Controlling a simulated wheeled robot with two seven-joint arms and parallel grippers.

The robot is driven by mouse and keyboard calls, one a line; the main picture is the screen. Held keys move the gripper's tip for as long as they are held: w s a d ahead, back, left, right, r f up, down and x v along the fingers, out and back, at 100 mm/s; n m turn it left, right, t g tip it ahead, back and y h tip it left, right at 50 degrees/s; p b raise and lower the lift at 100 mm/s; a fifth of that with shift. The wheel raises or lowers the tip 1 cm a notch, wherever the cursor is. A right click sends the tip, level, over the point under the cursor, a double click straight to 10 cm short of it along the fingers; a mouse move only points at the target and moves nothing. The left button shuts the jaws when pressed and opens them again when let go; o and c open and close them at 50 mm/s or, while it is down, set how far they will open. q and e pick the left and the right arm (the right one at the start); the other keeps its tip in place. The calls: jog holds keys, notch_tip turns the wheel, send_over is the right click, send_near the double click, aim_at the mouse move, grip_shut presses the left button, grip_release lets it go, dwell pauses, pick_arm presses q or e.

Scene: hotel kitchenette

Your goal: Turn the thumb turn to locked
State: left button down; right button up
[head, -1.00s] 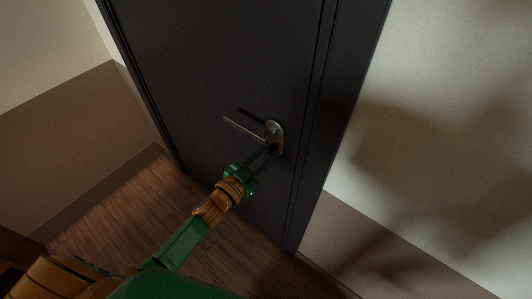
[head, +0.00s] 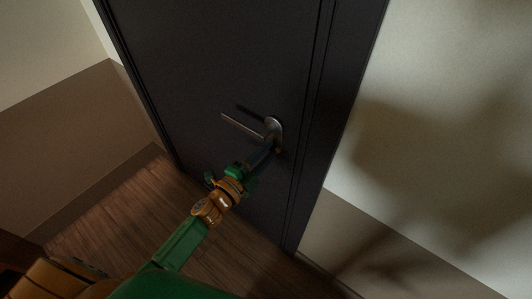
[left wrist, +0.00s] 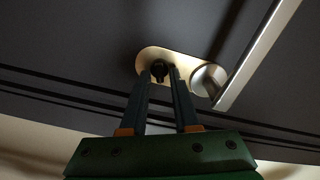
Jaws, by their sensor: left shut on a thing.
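The dark thumb turn (left wrist: 159,69) sits on the metal plate (left wrist: 147,54) of the door lock, between my fingertips in the left wrist view. My left gripper (head: 270,149), also in the left wrist view (left wrist: 160,76), is shut on the thumb turn. In the head view the fingers cover the thumb turn, at the lower end of the plate (head: 274,127). How far the thumb turn is turned is hard to read. My right gripper is not in view.
The lever handle (head: 243,126) sticks out to the left just above my fingers; its round base (left wrist: 208,79) is right beside them in the left wrist view. The dark door (head: 215,60) is shut. A wall (head: 440,110) stands to the right, and wooden floor (head: 125,210) lies below.

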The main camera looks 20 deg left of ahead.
pick_arm(q)
jog(key=shift+m+b, duration=0.4)
jog(key=shift+m, duration=1.6)
jog(key=c, duration=0.7)
grip_release()
jog(key=shift+w+f, duration=0.1)
jog(key=shift+o, duration=0.2)
jog(key=v, duration=0.7)
jog(key=shift+b, duration=0.4)
